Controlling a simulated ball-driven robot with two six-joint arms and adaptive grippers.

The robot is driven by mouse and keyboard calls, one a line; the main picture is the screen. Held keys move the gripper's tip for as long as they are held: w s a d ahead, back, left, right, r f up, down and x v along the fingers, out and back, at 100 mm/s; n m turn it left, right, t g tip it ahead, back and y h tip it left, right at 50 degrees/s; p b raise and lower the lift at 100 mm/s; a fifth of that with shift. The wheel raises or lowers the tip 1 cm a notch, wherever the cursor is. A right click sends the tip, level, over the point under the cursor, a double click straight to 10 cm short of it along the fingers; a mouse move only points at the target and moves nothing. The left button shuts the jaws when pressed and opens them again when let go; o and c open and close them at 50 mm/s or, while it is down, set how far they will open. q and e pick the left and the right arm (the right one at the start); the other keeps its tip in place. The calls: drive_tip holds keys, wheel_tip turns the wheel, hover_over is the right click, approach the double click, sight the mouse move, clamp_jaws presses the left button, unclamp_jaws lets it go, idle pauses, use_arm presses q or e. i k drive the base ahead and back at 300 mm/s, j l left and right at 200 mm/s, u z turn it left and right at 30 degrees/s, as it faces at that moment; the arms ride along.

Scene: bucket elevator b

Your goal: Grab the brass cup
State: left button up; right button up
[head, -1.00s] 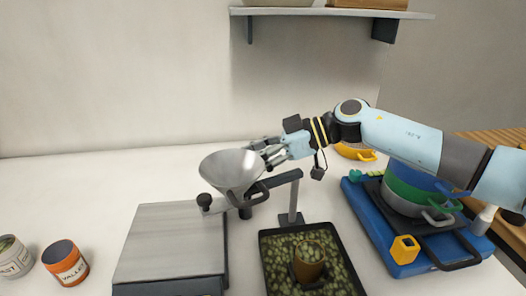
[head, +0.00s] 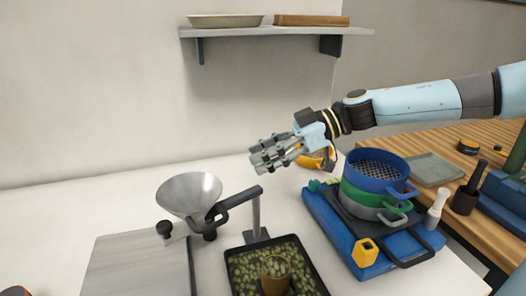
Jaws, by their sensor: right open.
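The brass cup (head: 276,272) stands in a dark tray (head: 233,265) with a green speckled bottom at the bottom centre of the head view. The cup looks upright, and its lower part is close to the picture's lower edge. My right gripper (head: 257,161) is open and empty in the air, above and behind the tray, pointing left. It is well apart from the cup. My left gripper is not in view.
A metal funnel (head: 190,194) on a bracket arm stands left of the tray, beside a grey plate (head: 135,268). Stacked sieves (head: 378,172) sit on a blue base (head: 318,208) at right. A shelf (head: 290,31) hangs on the wall. White counter behind the funnel is clear.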

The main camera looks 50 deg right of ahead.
sight(275, 268)
drive_tip(key=k+j, duration=0.35)
drive_tip(key=j, duration=0.15)
drive_tip(key=k+j, duration=0.35)
drive_tip(key=j, duration=0.2)
drive_tip(key=k+j, duration=0.4)
drive_tip(key=j, duration=0.1)
